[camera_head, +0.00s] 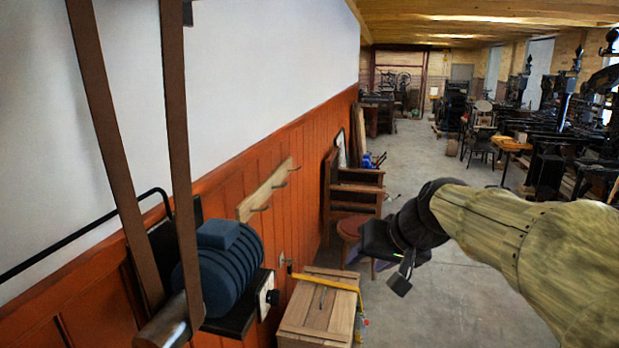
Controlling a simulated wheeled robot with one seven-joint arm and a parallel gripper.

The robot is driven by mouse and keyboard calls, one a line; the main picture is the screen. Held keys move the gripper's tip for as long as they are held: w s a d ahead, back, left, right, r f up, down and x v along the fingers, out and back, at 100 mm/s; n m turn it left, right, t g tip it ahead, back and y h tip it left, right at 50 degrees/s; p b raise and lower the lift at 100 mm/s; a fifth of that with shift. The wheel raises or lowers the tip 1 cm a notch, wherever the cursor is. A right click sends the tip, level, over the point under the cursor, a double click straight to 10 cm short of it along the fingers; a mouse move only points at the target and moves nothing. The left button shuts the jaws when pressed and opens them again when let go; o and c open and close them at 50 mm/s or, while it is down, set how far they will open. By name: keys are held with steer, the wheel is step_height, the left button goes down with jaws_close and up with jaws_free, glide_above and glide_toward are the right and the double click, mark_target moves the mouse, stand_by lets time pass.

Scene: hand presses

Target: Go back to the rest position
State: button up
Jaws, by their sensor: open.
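My gripper (401,277) is in the head camera view, right of centre, at the end of my arm, which reaches in from the right edge. Its dark fingers point down and to the left, and it is open. I see nothing held between the fingers. It appears in front of a red round stool and above the grey floor, to the right of a wooden crate. Part of the gripper's far side is hidden by its own body.
A wooden crate (318,307) with tools on top stands at the bottom centre. A blue motor (218,268) with brown belts is at the left, by the orange panelled wall. A wooden chair (352,188) stands behind. The grey floor (425,155) is clear down the middle; black presses line the right.

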steer(key=s+d+f+g+h, duration=0.1)
steer(key=s+f, duration=0.3)
steer(key=f, duration=0.4)
steer(key=s+d+f+g+h+b, duration=0.1)
steer(key=s+d+f, duration=0.1)
steer(key=s+f, duration=0.3)
steer(key=s+d+f+g+h+b, duration=0.1)
steer(key=s+f, duration=0.4)
steer(key=f, duration=0.8)
steer(key=shift+s+d+g+h, duration=0.2)
steer(key=shift+s+g+h, duration=0.05)
steer(key=shift+g+h, duration=0.3)
steer(key=shift+w+a, duration=0.1)
